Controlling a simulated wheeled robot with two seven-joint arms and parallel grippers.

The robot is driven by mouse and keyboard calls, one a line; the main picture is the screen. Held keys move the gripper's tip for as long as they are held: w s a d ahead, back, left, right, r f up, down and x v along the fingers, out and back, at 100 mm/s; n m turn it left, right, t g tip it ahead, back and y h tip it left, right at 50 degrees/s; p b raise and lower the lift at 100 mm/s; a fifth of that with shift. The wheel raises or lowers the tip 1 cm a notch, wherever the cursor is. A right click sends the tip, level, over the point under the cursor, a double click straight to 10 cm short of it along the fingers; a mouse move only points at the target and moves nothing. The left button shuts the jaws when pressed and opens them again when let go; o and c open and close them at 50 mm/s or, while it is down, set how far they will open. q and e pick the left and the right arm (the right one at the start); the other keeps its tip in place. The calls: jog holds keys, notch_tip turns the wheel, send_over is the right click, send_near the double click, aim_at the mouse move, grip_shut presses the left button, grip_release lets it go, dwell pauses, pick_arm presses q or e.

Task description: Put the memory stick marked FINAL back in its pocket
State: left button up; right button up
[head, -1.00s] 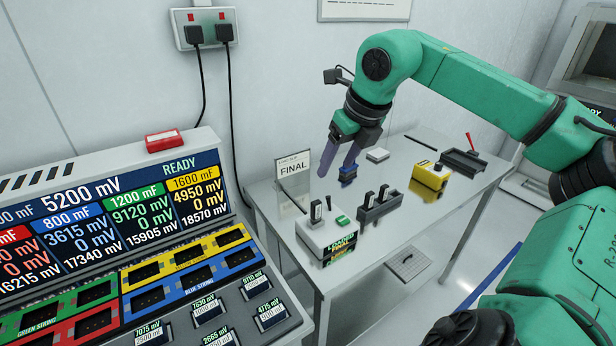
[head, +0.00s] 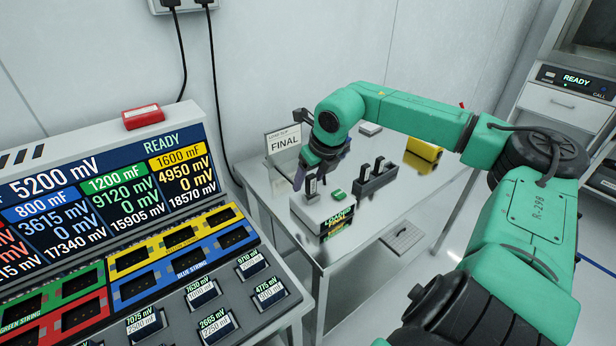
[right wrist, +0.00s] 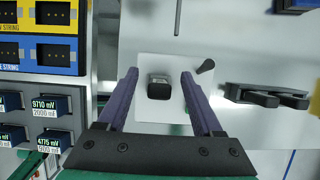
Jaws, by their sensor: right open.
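A small dark stick (head: 311,187) stands upright in the top of a pale box (head: 312,211) with a green button and a lit label on its front. I cannot read a mark on the stick. My right gripper (head: 304,180) is open just above and behind that box, pointing down. In the right wrist view the stick (right wrist: 159,88) lies between the two purple fingers (right wrist: 160,76), with a gap on each side. A dark rack (head: 376,184) with two upright pieces stands to the right of the box. A card reading FINAL (head: 284,145) stands behind. My left gripper is not in view.
A yellow box (head: 424,149) and a small white block (head: 371,129) stand farther back on the grey table (head: 378,232). A large console (head: 200,275) with displays and sockets fills the left. The table's front right is clear apart from a small grate-like plate (head: 400,238).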

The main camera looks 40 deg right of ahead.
jog(key=shift+x, duration=1.05)
jog(key=shift+s, duration=0.1)
grip_shut()
jog(key=shift+r+p, duration=0.45)
jog(key=shift+r, duration=0.25)
jog(key=shift+r+p, duration=0.5)
jog(key=shift+r, duration=0.5)
